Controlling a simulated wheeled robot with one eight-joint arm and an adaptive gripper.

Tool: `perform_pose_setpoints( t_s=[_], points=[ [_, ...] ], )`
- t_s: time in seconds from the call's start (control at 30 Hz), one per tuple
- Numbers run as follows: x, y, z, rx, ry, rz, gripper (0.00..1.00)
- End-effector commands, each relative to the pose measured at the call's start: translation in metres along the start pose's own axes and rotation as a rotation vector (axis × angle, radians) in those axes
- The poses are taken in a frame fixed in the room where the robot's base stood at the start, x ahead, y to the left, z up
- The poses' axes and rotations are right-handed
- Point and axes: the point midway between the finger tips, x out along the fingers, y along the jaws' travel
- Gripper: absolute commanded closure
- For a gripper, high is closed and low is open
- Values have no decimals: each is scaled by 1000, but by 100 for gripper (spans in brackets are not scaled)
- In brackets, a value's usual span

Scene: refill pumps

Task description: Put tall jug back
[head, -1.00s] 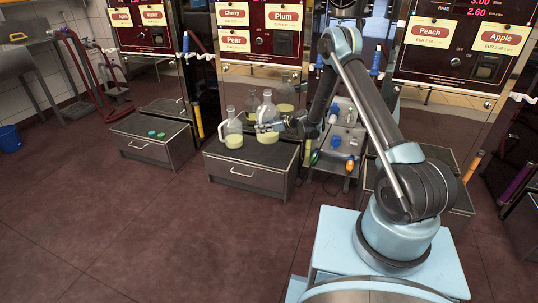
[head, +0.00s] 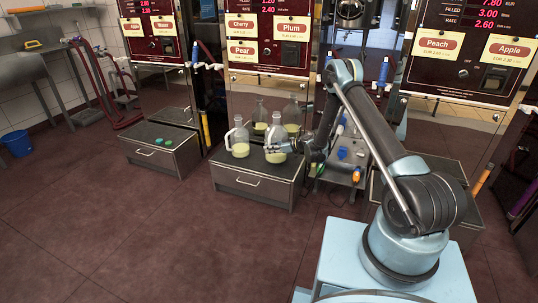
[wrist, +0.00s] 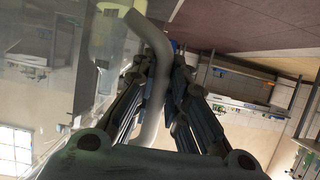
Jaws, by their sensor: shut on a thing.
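The tall clear jug (head: 277,143), with pale yellow liquid low in it, is upright over the right part of the middle drawer cabinet's top (head: 228,177). I cannot tell whether its base touches the top. My gripper (head: 284,148) comes from the right and is shut on its handle. In the wrist view the curved pale handle (wrist: 151,85) runs between the fingers of my gripper (wrist: 166,75), with part of the jug's body (wrist: 104,45) beyond. A second, wider jug (head: 239,144) with similar liquid stands to the left on the same cabinet.
The middle pump panel (head: 267,38) carries Cherry, Plum and Pear labels; its shiny front below mirrors the jugs. A left cabinet (head: 160,152) bears green caps. A grey stand (head: 343,160) with bottles is close right of the middle cabinet. The floor in front is clear.

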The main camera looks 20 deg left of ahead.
Motion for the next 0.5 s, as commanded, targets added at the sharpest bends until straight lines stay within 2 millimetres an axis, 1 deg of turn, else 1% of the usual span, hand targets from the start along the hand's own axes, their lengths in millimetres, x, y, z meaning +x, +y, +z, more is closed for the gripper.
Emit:
perform_pose_setpoints(
  t_s=[0.1,0.2,0.3,0.5],
  points=[
    [6,0,13,0,1,1,100],
    [9,0,21,0,1,1,100],
    [10,0,24,0,1,1,100],
    [10,0,24,0,1,1,100]
  ],
)
